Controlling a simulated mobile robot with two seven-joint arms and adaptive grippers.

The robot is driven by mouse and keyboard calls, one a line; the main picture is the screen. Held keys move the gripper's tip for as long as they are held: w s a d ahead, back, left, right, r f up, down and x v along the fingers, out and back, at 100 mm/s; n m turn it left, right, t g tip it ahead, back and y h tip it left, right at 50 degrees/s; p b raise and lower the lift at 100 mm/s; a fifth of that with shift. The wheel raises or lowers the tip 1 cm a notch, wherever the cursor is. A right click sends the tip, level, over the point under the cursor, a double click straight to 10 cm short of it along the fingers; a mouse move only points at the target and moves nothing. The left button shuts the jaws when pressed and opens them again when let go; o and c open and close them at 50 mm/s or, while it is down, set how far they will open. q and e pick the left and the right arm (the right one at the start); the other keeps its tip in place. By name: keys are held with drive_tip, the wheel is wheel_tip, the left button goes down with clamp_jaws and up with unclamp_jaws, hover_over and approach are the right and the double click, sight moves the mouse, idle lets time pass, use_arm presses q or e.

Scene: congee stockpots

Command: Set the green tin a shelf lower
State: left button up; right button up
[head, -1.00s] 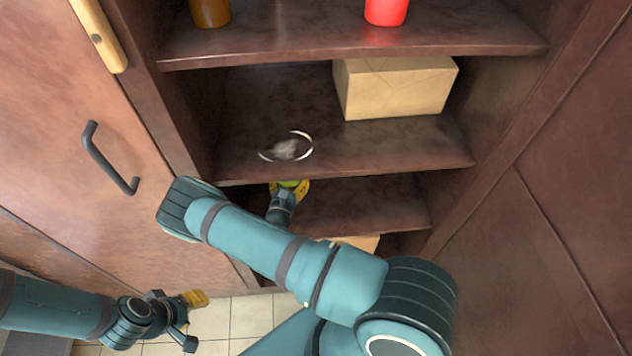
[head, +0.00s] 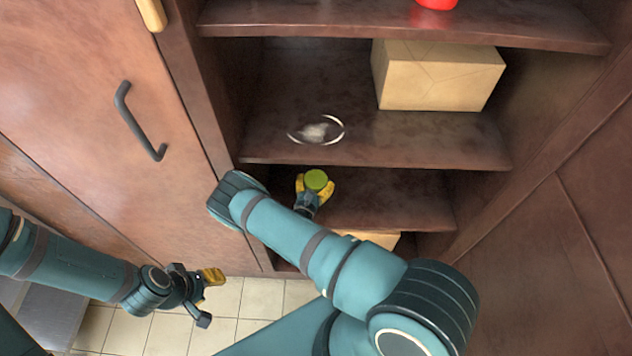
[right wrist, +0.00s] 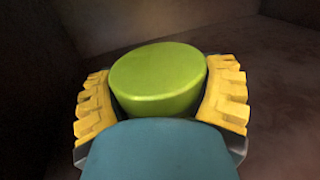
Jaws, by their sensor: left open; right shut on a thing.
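The green tin (head: 316,180) is held between the yellow fingers of my right gripper (head: 314,188), at the lower shelf (head: 400,200), just below the front edge of the middle shelf (head: 400,145). In the right wrist view the tin (right wrist: 158,78) sits upright between both fingers of the right gripper (right wrist: 160,100). I cannot tell whether the tin's base touches the lower shelf. My left gripper (head: 207,290) is open and empty, low at the left above the tiled floor.
A red item (head: 437,4) stands on the top shelf. Another box (head: 375,238) shows partly below the lower shelf. A closed door with a dark handle (head: 138,120) is at the left.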

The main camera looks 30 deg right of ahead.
drive_tip(key=shift+f, duration=0.25)
drive_tip(key=o, duration=1.2)
drive_tip(key=shift+r, duration=0.1)
drive_tip(key=shift+r, duration=0.1)
drive_tip(key=shift+s+a+r, duration=0.1)
drive_tip(key=shift+s+a, duration=0.05)
drive_tip(key=p+v, duration=0.1)
drive_tip(key=v, duration=0.9)
drive_tip(key=shift+s+a, duration=0.6)
